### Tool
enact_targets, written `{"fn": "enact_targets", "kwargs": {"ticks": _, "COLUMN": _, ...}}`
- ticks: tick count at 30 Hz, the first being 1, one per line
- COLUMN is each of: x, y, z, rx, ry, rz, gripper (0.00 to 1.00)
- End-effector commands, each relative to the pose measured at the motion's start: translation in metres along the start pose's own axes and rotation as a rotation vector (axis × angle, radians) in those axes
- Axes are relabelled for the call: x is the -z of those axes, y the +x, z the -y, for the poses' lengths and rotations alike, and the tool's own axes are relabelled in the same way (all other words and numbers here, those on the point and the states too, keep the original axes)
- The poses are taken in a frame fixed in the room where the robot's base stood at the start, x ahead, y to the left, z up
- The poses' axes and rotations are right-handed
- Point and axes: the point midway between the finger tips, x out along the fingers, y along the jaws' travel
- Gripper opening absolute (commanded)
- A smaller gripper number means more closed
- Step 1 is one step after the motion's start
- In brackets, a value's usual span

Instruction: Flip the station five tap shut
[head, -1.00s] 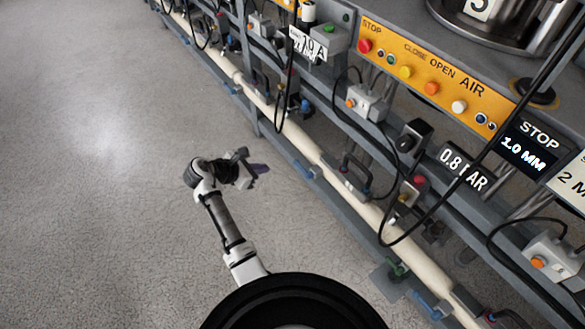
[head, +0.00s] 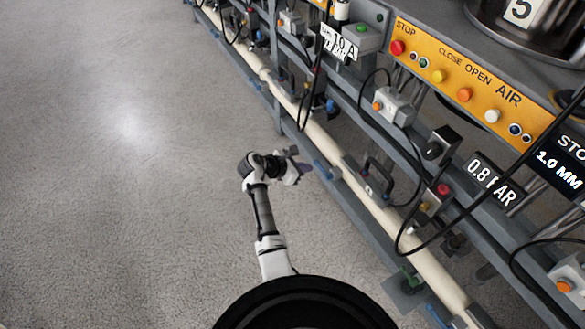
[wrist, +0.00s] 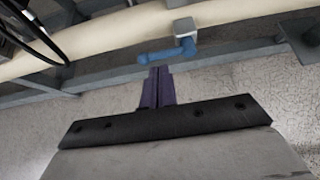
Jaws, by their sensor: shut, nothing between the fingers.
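A blue tap lever (wrist: 165,55) hangs from a small fitting (wrist: 184,27) on the cream pipe in the wrist view. Its arm points left, roughly along the pipe. My gripper (wrist: 157,75) has its purple fingers shut and empty, with the tips just below the lever; whether they touch it I cannot tell. In the head view, my gripper (head: 302,168) is low beside the pipe, near a blue lever (head: 328,170). A drum marked 5 (head: 520,12) stands at the top right. No number shows on the tap itself.
The cream pipe (head: 345,175) runs along the grey rack's lower part. A black handle (head: 378,173), a red-button box (head: 437,195) and a loose black cable (head: 420,240) are to the right. Another blue lever (head: 437,316) is lower down. The floor (head: 130,200) at left is clear.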

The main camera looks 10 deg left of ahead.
Motion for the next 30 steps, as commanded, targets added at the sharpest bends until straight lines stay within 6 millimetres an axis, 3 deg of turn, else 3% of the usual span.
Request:
{"fn": "enact_targets", "kwargs": {"ticks": 3, "x": 0.000, "y": 0.021, "z": 0.000, "rx": 0.000, "ry": 0.001, "rz": 0.000, "gripper": 0.00}}
{"fn": "enact_targets", "kwargs": {"ticks": 9, "x": 0.000, "y": 0.038, "z": 0.000, "rx": 0.000, "ry": 0.001, "rz": 0.000, "gripper": 0.00}}
{"fn": "enact_targets", "kwargs": {"ticks": 30, "x": 0.000, "y": 0.041, "z": -0.002, "rx": 0.026, "ry": -0.040, "rz": 0.000, "gripper": 0.00}}
